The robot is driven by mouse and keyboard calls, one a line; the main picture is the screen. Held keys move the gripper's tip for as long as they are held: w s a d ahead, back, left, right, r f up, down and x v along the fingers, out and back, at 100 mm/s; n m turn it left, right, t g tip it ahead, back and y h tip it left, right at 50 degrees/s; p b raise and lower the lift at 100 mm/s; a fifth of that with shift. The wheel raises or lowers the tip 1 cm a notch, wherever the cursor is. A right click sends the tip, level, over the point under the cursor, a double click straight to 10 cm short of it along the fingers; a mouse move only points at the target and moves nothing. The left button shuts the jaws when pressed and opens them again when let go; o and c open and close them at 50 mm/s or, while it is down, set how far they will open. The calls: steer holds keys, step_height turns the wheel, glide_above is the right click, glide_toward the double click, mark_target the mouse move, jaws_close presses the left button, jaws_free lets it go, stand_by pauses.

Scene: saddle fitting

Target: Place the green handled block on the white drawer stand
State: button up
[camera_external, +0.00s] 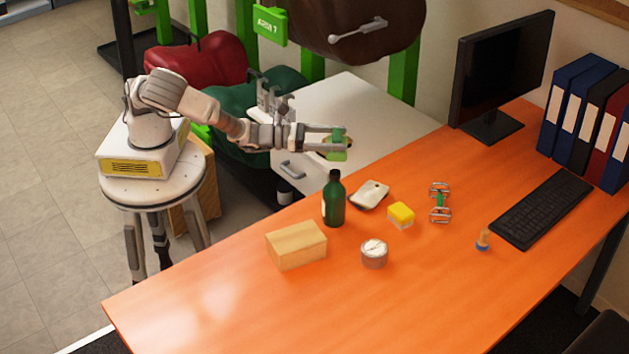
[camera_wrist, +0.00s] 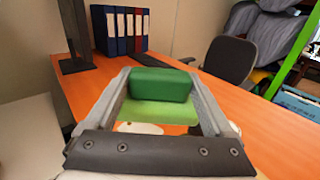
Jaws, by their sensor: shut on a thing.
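My gripper (camera_external: 341,141) is shut on the green handled block (camera_external: 338,153). In the external view the block is at the end of my stretched arm, over or near the right part of the white drawer stand (camera_external: 345,100). I cannot tell whether the block touches the stand's top. In the wrist view the block's dark green handle (camera_wrist: 161,84) sits between the two fingers of my gripper (camera_wrist: 160,92), with its lighter green part (camera_wrist: 160,112) below.
The orange desk (camera_external: 200,300) adjoins the stand. A dark green bottle (camera_external: 334,203), a white phone-like item (camera_external: 370,194), a wooden block (camera_external: 297,245), a yellow sponge (camera_external: 401,213) and a round gauge (camera_external: 374,253) stand on it. A monitor (camera_external: 500,75) is farther right. Saddles hang behind the stand.

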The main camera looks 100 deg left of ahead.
steer(key=s+a+f+h+p, duration=0.1)
steer(key=s+a+f+p, duration=0.2)
steer(key=a, duration=0.3)
steer(key=shift+s+a+m+p, duration=0.2)
steer(key=shift+s+m+p, duration=0.15)
steer(key=shift+p, duration=0.15)
steer(key=shift+r, duration=0.1)
